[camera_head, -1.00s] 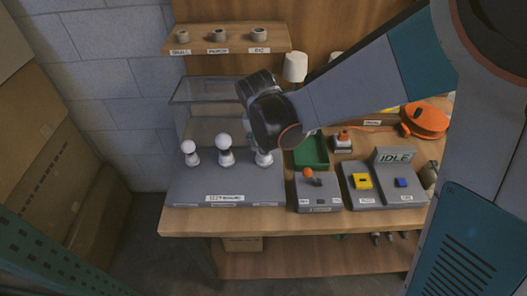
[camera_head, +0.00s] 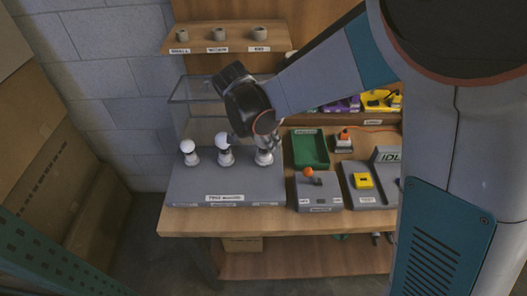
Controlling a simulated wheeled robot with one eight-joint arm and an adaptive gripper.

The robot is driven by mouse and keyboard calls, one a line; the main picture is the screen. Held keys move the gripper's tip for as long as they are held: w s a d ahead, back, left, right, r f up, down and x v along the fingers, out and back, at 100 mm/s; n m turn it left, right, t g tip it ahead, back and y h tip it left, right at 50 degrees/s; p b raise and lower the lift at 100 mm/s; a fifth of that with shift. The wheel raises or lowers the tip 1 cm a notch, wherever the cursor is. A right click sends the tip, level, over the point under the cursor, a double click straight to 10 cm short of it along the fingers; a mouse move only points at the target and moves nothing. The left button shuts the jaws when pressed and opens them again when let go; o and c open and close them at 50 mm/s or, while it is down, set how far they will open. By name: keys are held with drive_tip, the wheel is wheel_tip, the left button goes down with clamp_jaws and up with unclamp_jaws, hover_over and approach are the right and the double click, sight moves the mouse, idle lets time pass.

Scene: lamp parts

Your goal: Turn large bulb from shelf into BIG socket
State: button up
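The fixture (camera_head: 190,191) on the bench carries three upright white parts in a row. The left bulb (camera_head: 188,147) and middle bulb (camera_head: 223,141) have round white tops in sockets. At the right position a white base (camera_head: 264,158) shows, and its upper part is largely hidden by my gripper (camera_head: 268,143). My gripper points down over this right position. Its fingers are too small and dark to tell whether they hold a bulb. The wall shelf (camera_head: 222,44) has three small round holders, and the BIG holder (camera_head: 260,33) shows no bulb.
A clear-walled enclosure (camera_head: 185,92) stands behind the fixture. A green tray (camera_head: 309,148), a grey box with an orange knob (camera_head: 308,172) and a panel with a yellow button (camera_head: 362,181) lie to the right. My arm hides the bench's right end.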

drive_tip(key=shift+m, duration=0.4)
drive_tip(key=m+g, duration=0.1)
drive_tip(key=m, duration=0.1)
drive_tip(key=m+g+h, duration=0.1)
drive_tip(key=m, duration=0.1)
drive_tip(key=shift+f+m, duration=0.1)
drive_tip(key=shift+m, duration=0.3)
drive_tip(key=shift+s+m+g, duration=0.1)
drive_tip(key=shift+m+g, duration=0.3)
drive_tip(key=shift+m, duration=0.6)
drive_tip(key=m+g, duration=0.1)
drive_tip(key=m, duration=0.2)
drive_tip(key=m+g, duration=0.1)
drive_tip(key=m, duration=0.3)
drive_tip(key=shift+g, duration=0.3)
drive_tip(key=shift+y, duration=0.3)
